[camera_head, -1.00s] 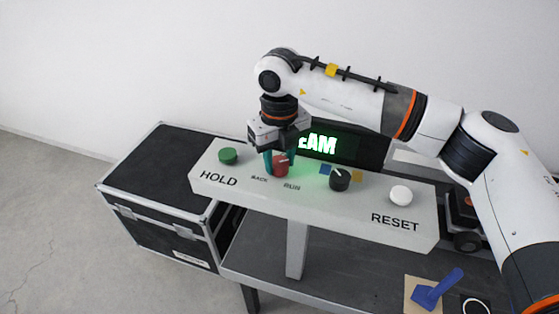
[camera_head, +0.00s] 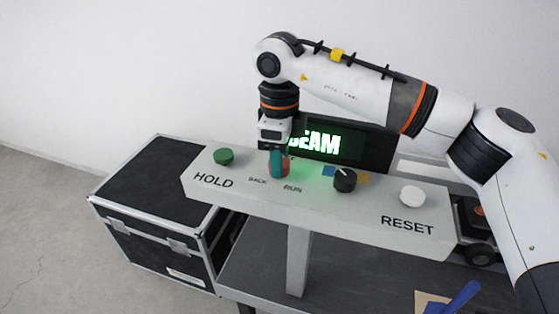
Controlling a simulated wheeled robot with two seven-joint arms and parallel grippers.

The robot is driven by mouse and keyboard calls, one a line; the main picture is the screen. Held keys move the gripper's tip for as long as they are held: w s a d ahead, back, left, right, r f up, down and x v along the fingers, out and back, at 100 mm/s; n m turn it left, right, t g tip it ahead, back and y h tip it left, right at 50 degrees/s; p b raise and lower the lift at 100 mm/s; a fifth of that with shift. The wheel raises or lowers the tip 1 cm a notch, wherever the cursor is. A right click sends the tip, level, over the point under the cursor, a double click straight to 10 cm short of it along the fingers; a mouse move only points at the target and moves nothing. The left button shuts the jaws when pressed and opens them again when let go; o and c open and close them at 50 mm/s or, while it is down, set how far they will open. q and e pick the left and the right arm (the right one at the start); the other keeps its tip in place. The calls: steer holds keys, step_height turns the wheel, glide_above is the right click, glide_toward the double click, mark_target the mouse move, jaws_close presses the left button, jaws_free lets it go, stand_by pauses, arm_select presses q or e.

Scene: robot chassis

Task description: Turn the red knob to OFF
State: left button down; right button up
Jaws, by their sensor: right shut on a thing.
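The red knob (camera_head: 286,170) sits on the light grey panel (camera_head: 330,213), above the labels BACK and RUN. My right gripper (camera_head: 278,164) points down over it, its teal fingers closed around the knob. The near finger covers part of the knob, and its pointer cannot be made out. No OFF label can be read; the gripper may hide part of the panel behind the knob. My left gripper is not in view.
The panel also bears a green HOLD button (camera_head: 223,156), a black knob (camera_head: 344,181) and a white RESET button (camera_head: 412,196). Behind stands a lit green display (camera_head: 330,145). A black case (camera_head: 150,205) stands left; a blue-handled tool (camera_head: 462,298) lies lower right.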

steer(key=shift+n, duration=0.5)
steer(key=shift+r, duration=0.1)
steer(key=o, duration=1)
step_height(320, 180, up, 12)
steer(key=shift+b, duration=0.8)
